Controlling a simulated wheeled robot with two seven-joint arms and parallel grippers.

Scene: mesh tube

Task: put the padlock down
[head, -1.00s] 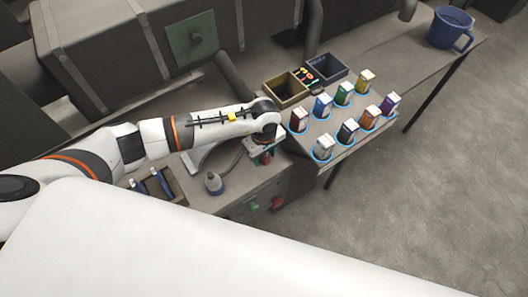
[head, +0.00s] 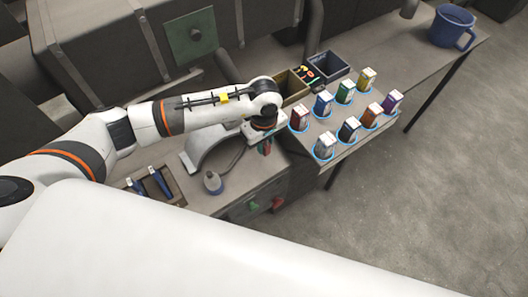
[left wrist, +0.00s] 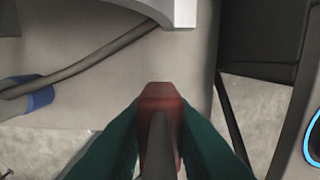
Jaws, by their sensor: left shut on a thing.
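The padlock has a red body (left wrist: 160,97) with a grey bar, and shows between the green fingers in the left wrist view. My left gripper (left wrist: 159,140) is shut on it. In the head view my left gripper (head: 264,147) is at the front right part of the bench, beside the curved grey stand. The padlock is mostly hidden there by the wrist and fingers. The left wrist view shows bench surface and floor beyond the padlock. I cannot tell how high it is held. My right gripper is not in view.
Several colored cartons in blue-rimmed round holders, such as the black one (head: 348,129), stand to the right. Two open bins (head: 325,67) are behind. A blue mug (head: 452,27) stands far right.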

